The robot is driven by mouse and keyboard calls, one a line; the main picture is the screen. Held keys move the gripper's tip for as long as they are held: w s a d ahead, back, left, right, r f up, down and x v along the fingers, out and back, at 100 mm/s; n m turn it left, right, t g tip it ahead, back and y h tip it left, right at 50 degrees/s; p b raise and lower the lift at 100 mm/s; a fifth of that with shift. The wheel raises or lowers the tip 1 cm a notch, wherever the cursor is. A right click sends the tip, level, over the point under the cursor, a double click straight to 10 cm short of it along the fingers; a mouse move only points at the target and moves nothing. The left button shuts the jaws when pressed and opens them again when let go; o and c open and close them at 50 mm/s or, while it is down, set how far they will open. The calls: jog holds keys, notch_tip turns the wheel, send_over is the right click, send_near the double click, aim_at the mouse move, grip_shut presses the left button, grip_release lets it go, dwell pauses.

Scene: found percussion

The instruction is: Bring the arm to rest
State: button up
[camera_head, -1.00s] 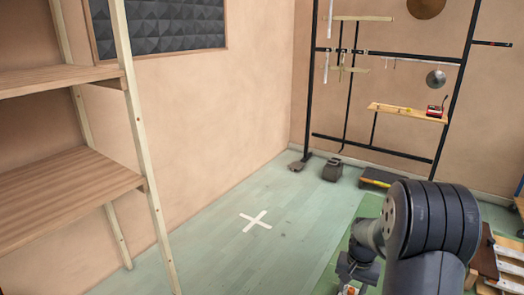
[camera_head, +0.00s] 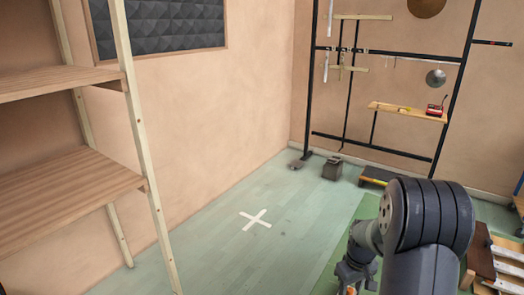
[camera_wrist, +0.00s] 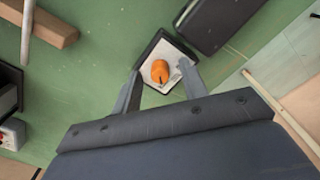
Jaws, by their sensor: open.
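My gripper (camera_head: 350,278) is at the bottom of the head view, low over the green mat (camera_head: 333,270), partly cut off by the frame edge. In the wrist view, my gripper (camera_wrist: 160,88) is open, its two fingers apart. Beyond the fingertips, a small orange object (camera_wrist: 160,71) lies in a dark-rimmed tray (camera_wrist: 145,52) with a pale inside. I see nothing held between the fingers. The arm is bent, with its dark rounded joint at the lower right of the head view.
A wooden shelf (camera_head: 70,185) stands at the left. A black rack (camera_head: 383,148) with hanging metal pieces is at the back. A white cross (camera_head: 255,219) marks clear green floor. In the wrist view, a dark block (camera_wrist: 215,22) and a wooden bar (camera_wrist: 40,22) lie near the tray.

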jog(key=n, duration=0.2)
jog(key=shift+n+p, duration=0.35)
jog(key=shift+n, duration=0.05)
jog(key=shift+r, duration=1.05)
jog(key=shift+r, duration=0.15)
